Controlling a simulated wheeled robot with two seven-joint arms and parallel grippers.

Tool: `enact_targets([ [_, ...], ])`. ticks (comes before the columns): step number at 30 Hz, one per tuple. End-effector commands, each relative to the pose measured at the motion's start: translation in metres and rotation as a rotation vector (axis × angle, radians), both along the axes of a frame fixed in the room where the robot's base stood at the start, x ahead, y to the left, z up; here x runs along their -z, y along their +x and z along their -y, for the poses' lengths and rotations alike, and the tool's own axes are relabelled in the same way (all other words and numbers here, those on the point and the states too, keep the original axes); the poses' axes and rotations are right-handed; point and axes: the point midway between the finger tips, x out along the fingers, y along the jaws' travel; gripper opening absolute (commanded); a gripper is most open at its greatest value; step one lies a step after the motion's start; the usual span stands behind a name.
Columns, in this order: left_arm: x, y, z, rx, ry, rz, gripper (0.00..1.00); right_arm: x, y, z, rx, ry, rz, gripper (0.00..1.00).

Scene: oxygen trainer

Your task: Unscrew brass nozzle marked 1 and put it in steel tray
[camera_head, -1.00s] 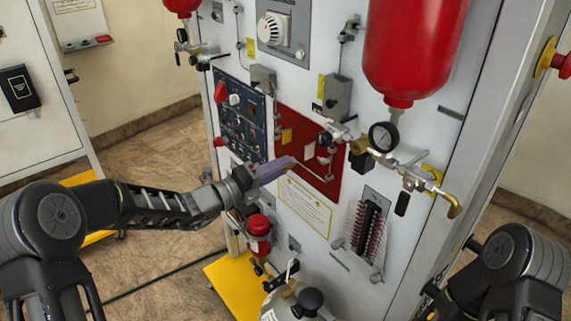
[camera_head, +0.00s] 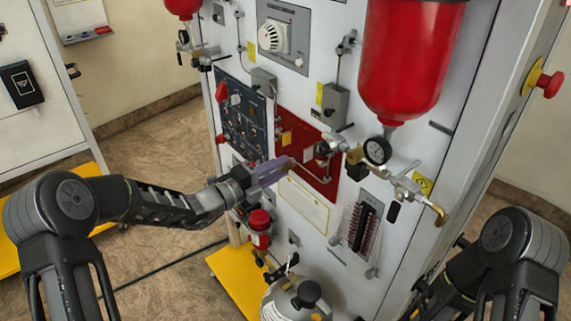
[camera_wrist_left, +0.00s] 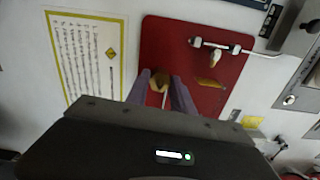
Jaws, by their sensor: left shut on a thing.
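My left gripper (camera_head: 287,167) is at the red panel (camera_head: 322,185) on the front of the white cabinet. In the left wrist view, its two purple fingers (camera_wrist_left: 160,88) are on either side of a brass nozzle (camera_wrist_left: 158,80) and shut on it, in front of the red panel (camera_wrist_left: 200,35). The fingers hide part of the nozzle. I cannot read a number on it, nor tell whether it is still threaded in. No steel tray can be made out. My right arm is at the lower right of the head view; its gripper is not visible.
A white pipe with fittings (camera_wrist_left: 215,47) runs across the red panel near the fingers. A pressure gauge (camera_head: 377,150) and brass valve parts stick out to the right. A red bottle (camera_head: 412,60) hangs above. A yellow base (camera_head: 235,285) stands below.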

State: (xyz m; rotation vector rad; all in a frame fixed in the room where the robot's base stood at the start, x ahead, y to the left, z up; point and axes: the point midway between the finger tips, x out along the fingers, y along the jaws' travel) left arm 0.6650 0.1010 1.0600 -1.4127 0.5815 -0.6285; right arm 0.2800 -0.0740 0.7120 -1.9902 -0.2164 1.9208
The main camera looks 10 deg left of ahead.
Motion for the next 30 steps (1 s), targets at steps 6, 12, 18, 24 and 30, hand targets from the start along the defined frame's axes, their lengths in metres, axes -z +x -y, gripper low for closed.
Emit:
enact_targets([
  [6,-0.006,0.0,-0.001,-0.002,-0.095,-0.096,0.0,-0.027,0.0,0.0,0.0,0.0,0.0,0.28],
  [12,-0.001,0.0,-0.001,-0.002,-0.195,-0.192,0.0,-0.026,0.0,0.0,0.0,0.0,0.0,0.28],
  [18,-0.001,0.0,-0.001,-0.002,-0.197,-0.194,0.0,-0.026,0.0,0.0,0.0,0.0,0.0,0.28],
  [24,-0.001,0.0,-0.001,-0.002,-0.27,-0.266,0.0,-0.026,0.0,0.0,0.0,0.0,0.0,0.28],
  [30,-0.001,0.0,-0.001,-0.001,-0.405,-0.401,0.0,-0.026,0.0,0.0,0.0,0.0,0.0,0.28],
])
